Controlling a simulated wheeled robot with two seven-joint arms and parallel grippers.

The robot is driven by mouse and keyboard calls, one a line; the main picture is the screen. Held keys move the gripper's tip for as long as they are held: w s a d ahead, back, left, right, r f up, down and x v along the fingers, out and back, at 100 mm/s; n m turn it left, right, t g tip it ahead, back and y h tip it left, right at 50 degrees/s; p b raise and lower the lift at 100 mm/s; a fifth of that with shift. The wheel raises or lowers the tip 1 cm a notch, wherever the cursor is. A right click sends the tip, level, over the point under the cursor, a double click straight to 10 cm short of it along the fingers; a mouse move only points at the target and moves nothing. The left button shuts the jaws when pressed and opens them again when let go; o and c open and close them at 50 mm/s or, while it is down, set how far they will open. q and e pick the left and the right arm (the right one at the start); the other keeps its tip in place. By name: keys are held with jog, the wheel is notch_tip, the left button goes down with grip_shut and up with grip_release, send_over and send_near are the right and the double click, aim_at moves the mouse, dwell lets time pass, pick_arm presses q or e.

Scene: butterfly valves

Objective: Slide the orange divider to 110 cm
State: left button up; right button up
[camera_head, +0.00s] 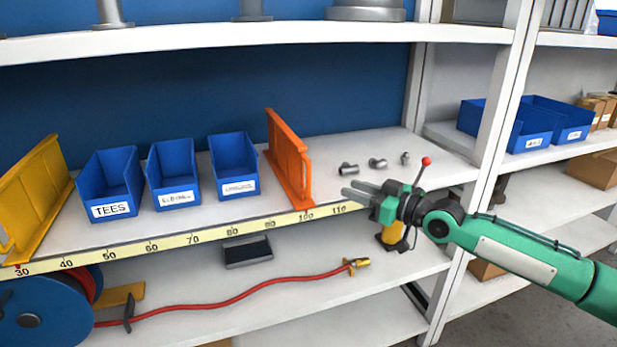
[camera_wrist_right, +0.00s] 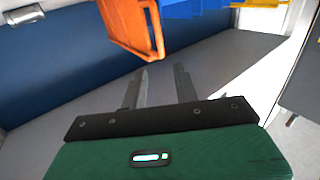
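The orange divider (camera_head: 289,160) stands upright on the middle shelf, its front edge at about the 100 mark of the yellow scale (camera_head: 208,235). It also shows at the top of the right wrist view (camera_wrist_right: 133,27). My right gripper (camera_head: 352,190) is to the right of the divider, near the 110 mark, apart from it. Its two grey fingers are spread with nothing between them in the right wrist view (camera_wrist_right: 160,80). My left gripper is not in view.
Blue bins (camera_head: 110,184) stand left of the divider, with a yellow divider (camera_head: 35,197) beyond them. Several grey pipe fittings (camera_head: 377,163) lie right of the orange divider, behind my right gripper. A shelf upright (camera_head: 490,130) stands farther right. A red hose (camera_head: 235,298) lies below.

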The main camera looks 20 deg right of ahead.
jog(key=w+p, duration=0.1)
jog(key=p, duration=0.5)
send_over(308, 195)
jog(key=shift+w+d, duration=0.2)
jog(key=shift+w, duration=0.1)
jog(key=shift+c, duration=0.4)
grip_shut()
